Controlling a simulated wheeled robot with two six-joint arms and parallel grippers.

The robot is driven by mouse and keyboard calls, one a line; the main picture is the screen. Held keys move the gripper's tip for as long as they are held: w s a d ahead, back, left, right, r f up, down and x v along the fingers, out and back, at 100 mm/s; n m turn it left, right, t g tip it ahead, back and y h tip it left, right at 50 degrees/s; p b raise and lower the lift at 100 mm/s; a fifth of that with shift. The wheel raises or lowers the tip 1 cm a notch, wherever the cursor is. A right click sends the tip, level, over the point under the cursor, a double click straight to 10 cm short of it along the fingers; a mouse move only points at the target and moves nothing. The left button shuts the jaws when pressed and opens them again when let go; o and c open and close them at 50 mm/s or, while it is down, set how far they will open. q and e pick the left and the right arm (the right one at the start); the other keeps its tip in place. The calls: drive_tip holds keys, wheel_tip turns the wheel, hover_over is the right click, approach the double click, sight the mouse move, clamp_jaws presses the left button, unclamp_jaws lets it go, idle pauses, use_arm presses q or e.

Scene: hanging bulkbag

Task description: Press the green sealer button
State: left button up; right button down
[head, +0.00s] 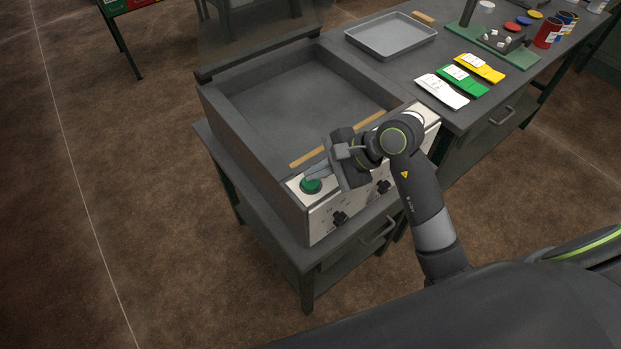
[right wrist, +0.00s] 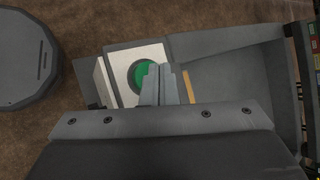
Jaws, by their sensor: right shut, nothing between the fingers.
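The green sealer button (head: 311,185) is a round green cap in a dark ring on the left end of the sealer's pale top panel. It also shows in the right wrist view (right wrist: 141,72), partly covered by my fingers. My right gripper (head: 310,177) is shut and empty, its fingertips at the button from the right. In the right wrist view the shut fingers (right wrist: 160,84) overlap the button's right part. I cannot tell whether the tips touch the cap or hover just above it. My left gripper is not in view.
The sealer (head: 255,165) is an open dark box with dark knobs (head: 340,218) on its front panel, standing on a dark table. Right of it lie white, green and yellow pouches (head: 463,80) and a grey tray (head: 390,36). Open brown floor (head: 120,180) lies to the left.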

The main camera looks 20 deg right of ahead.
sight(316, 183)
drive_tip(key=shift+r+p, duration=1.45)
drive_tip(key=shift+r, duration=1.45)
drive_tip(key=shift+a, duration=0.1)
